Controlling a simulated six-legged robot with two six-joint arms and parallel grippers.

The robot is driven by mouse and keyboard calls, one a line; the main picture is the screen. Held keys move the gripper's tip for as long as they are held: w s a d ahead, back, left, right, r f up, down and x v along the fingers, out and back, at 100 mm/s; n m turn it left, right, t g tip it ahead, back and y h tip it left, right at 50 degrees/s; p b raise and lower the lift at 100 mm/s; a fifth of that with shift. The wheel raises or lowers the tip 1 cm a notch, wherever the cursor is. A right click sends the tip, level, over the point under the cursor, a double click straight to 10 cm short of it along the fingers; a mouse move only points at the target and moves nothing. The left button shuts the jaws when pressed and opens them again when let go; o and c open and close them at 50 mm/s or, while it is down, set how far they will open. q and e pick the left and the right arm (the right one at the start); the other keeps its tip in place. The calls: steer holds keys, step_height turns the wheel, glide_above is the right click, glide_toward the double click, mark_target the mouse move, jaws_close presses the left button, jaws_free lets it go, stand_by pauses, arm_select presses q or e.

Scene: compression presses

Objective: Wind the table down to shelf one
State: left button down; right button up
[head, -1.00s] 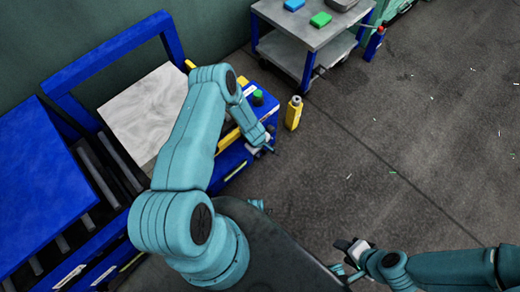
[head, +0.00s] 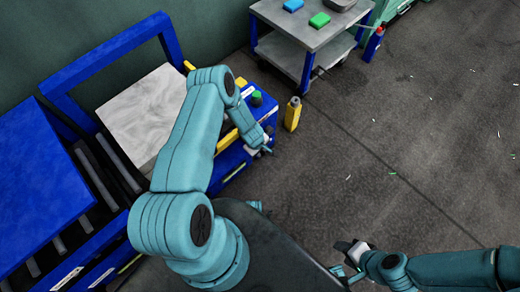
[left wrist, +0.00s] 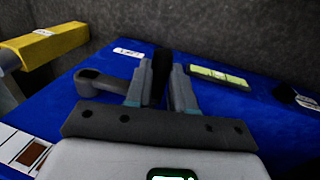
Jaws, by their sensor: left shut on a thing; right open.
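The blue table unit (head: 232,158) stands at the left in the head view, partly hidden by my left arm. A pale grey slab (head: 140,112) lies on it inside a blue frame. My left gripper (head: 264,148) is at the unit's right side, low down. In the left wrist view the gripper (left wrist: 160,90) is shut on the dark upright grip (left wrist: 161,68) of a crank. The grey crank arm (left wrist: 100,82) reaches left from between the fingers to a round end, against the blue panel (left wrist: 75,98). My right gripper (head: 350,256) is open and empty above the floor.
A yellow bottle (head: 292,115) stands on the floor just right of the unit. A grey trolley (head: 318,34) with a blue block (head: 292,5) and a green block (head: 320,20) is behind.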

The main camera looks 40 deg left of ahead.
arm_select(q)
steer(key=shift+a+f, duration=0.1)
steer(key=shift+f, duration=0.15)
steer(key=shift+s+b+x, duration=0.2)
steer(key=shift+b+x, duration=0.75)
steer(key=shift+b, duration=0.35)
steer(key=shift+s+b+x, duration=0.2)
steer(key=shift+b+x, duration=0.75)
steer(key=shift+b, duration=0.3)
steer(key=shift+s+b+x, duration=0.2)
steer(key=shift+b+x, duration=0.8)
steer(key=shift+b, duration=0.3)
steer(key=shift+f, duration=0.1)
steer(key=c, duration=1)
jaws_free()
steer(key=shift+f, duration=0.1)
steer(key=shift+o, duration=0.2)
steer(key=shift+w, duration=0.15)
steer(key=shift+r, duration=0.25)
